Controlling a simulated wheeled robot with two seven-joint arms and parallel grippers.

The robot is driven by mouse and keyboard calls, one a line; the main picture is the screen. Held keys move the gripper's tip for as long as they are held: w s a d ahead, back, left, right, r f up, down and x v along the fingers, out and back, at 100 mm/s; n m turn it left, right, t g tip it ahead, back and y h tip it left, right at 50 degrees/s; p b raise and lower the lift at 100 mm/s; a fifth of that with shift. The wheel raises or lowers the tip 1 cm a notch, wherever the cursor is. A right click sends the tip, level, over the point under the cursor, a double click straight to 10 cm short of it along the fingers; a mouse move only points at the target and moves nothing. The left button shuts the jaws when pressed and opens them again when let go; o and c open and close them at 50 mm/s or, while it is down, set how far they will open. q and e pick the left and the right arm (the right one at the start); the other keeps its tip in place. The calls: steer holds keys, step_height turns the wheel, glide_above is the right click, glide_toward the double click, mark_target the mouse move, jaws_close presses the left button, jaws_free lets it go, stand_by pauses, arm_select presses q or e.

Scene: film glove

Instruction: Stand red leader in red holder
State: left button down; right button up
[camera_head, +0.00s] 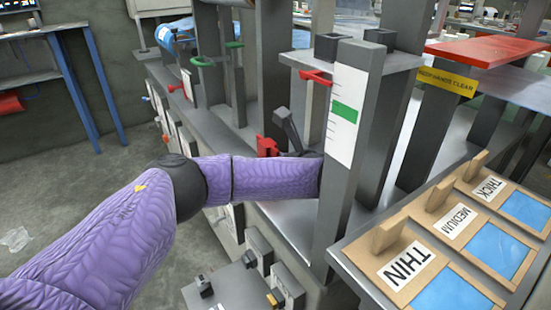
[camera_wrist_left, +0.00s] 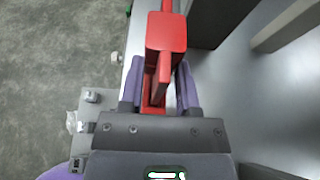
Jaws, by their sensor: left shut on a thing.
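My left gripper (camera_wrist_left: 161,92) is shut on a red piece (camera_wrist_left: 166,35), which I take to be the red leader. In the left wrist view this piece has a blocky head and a narrow part between the purple fingers. In the head view my purple left arm reaches over the bench and passes behind a grey post; its gripper is not clear there. A red part (camera_head: 267,146) shows just above the forearm, beside a dark piece. A red bracket (camera_head: 315,77) sits on the rack; I cannot tell whether it is the red holder. My right gripper is out of view.
A grey post (camera_head: 345,160) with a white and green scale hides part of the bench. THIN, MEDIUM and THICK trays (camera_head: 404,266) stand at right. A green bracket (camera_head: 202,62) is farther back. A red shelf (camera_head: 490,50) overhangs at right. Open floor lies left.

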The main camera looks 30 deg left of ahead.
arm_select(q)
steer(key=shift+f+b, duration=0.3)
steer(key=shift+f, duration=0.3)
steer(key=shift+f+b, duration=0.5)
steer(key=shift+f, duration=0.35)
steer(key=shift+c, duration=2)
jaws_free()
steer(key=shift+o, duration=0.8)
step_height(320, 180, up, 10)
steer(key=p, duration=0.5)
steer(key=shift+r, duration=0.1)
